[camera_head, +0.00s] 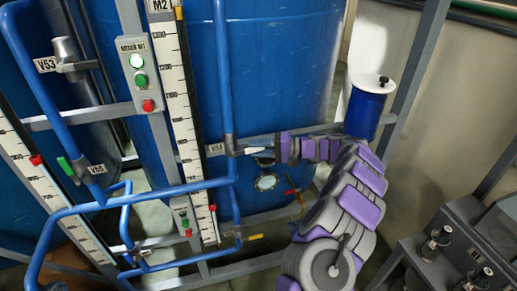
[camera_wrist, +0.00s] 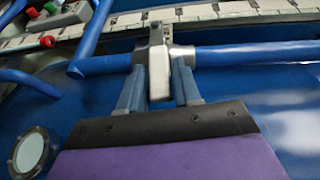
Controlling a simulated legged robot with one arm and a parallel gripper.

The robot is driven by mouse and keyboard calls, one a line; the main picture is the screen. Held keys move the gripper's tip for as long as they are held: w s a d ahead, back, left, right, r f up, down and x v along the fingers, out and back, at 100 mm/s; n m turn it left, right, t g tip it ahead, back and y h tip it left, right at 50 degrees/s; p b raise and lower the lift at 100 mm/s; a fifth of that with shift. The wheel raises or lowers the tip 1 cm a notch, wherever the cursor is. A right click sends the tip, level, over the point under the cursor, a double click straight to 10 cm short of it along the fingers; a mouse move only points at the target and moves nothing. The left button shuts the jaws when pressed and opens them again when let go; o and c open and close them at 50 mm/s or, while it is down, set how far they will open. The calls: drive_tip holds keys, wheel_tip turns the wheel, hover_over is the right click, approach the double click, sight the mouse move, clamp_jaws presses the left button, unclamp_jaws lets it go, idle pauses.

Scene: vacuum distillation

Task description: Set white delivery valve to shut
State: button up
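The white delivery valve handle (camera_head: 257,150) sticks out to the right of a grey fitting (camera_head: 230,145) on an upright blue pipe, beside a small label reading V3. In the wrist view the white handle (camera_wrist: 158,72) points down from the grey fitting (camera_wrist: 157,48) and lies across the line of the blue pipe. My gripper (camera_head: 264,156) is at the handle. In the wrist view its two fingers (camera_wrist: 158,88) stand on either side of the handle, close to it. I cannot tell whether both fingers touch it. The handle's tip shows between the fingers.
Large blue tanks (camera_head: 280,60) stand behind the pipes. A red-handled valve (camera_head: 292,191) and a round sight glass (camera_head: 266,183) sit below my gripper. A white scale (camera_head: 180,110) and a mixer switch box (camera_head: 138,72) are at left. A blue container (camera_head: 366,108) stands behind my arm.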

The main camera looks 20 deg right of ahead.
drive_tip(key=shift+o, duration=1.3)
drive_tip(key=shift+d, duration=0.1)
drive_tip(key=p+v, duration=0.1)
drive_tip(key=v, duration=1.6)
drive_tip(key=shift+d+f+p, duration=0.1)
drive_tip(key=shift+d+p, duration=0.1)
drive_tip(key=shift+p, duration=0.1)
drive_tip(key=shift+c, duration=0.5)
